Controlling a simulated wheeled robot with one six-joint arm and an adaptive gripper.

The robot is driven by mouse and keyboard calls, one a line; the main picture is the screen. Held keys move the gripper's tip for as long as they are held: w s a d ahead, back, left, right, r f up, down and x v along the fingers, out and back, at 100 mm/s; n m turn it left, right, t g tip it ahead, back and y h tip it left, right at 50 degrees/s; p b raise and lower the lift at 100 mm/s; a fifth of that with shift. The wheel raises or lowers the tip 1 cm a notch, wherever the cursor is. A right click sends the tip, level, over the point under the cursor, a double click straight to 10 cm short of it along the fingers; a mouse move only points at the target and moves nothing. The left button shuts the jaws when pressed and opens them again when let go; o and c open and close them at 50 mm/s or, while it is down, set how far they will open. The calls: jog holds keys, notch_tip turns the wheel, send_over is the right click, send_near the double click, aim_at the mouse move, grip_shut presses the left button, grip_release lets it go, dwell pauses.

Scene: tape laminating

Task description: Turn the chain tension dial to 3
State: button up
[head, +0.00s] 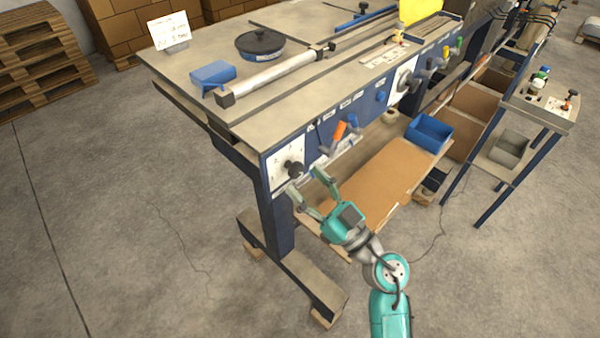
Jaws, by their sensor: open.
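A black dial knob (293,169) sits on a white marked plate (280,180) at the near left end of the machine's blue front panel. Its marks are too small to read, so I cannot tell its setting. A second round dial (404,80) on a pale plate is farther right along the panel; I cannot read which one is labelled chain tension. My teal gripper (307,181) is open, with its two fingers apart just in front of and slightly below the black knob. It looks empty, and I cannot tell whether a finger touches the knob.
Orange and blue levers (338,131) stick out right of the black knob. A cardboard-coloured shelf (375,180) with a blue bin (429,133) lies below the panel. A small side table (540,108) stands at right. The floor (120,230) at left is clear.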

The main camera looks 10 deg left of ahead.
aim_at(293, 168)
jog(key=shift+x, duration=1.35)
jog(key=c, duration=1.1)
jog(key=shift+c, duration=0.2)
jog(key=shift+n, duration=0.3)
